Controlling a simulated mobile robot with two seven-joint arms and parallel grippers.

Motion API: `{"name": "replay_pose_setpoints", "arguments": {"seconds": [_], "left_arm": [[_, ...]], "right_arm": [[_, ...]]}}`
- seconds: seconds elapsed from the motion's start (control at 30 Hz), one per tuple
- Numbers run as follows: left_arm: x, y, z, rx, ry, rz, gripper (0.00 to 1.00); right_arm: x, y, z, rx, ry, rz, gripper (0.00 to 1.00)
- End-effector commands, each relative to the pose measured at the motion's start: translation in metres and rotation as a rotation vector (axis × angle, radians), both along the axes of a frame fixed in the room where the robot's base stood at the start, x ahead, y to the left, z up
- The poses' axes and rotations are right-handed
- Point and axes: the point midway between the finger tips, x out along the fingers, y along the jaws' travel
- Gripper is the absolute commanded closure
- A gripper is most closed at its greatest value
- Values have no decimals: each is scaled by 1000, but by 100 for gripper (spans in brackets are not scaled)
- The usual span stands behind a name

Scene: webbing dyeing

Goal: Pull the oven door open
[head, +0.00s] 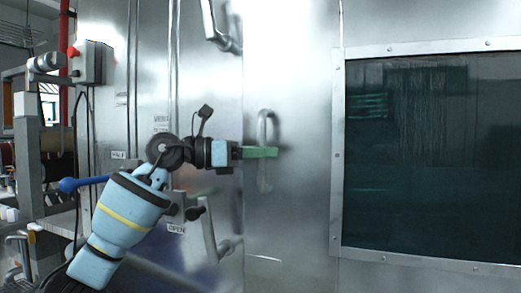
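The oven door (295,100) is a large brushed-metal panel filling the right of the head view, and it looks closed. A curved vertical metal handle (264,184) is fixed near its left edge. My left gripper (266,152) reaches in from the left, level with the handle's middle. Its green fingers overlap the handle and cover its middle part. The fingers are seen side-on as one green shape, so I cannot tell whether they are closed around the handle. My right gripper is not in view.
A dark framed window (430,160) takes up much of the door. Lever latches stand left of the door seam, one above (223,40) and one below (213,240). A grey control box (92,62) with a red button, a red pipe and a metal frame stand at the far left.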

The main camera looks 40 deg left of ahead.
Motion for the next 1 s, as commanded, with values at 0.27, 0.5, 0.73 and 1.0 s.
{"name": "replay_pose_setpoints", "arguments": {"seconds": [0.27,0.5,0.73,1.0], "left_arm": [[1,0,-1,0,0,1,68],[1,0,-1,0,0,1,100],[0,0,-1,0,0,1,100],[-6,-1,-1,1,1,-6,100]], "right_arm": [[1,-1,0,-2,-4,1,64],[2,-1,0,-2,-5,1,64],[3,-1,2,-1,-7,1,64],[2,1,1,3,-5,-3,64]]}}
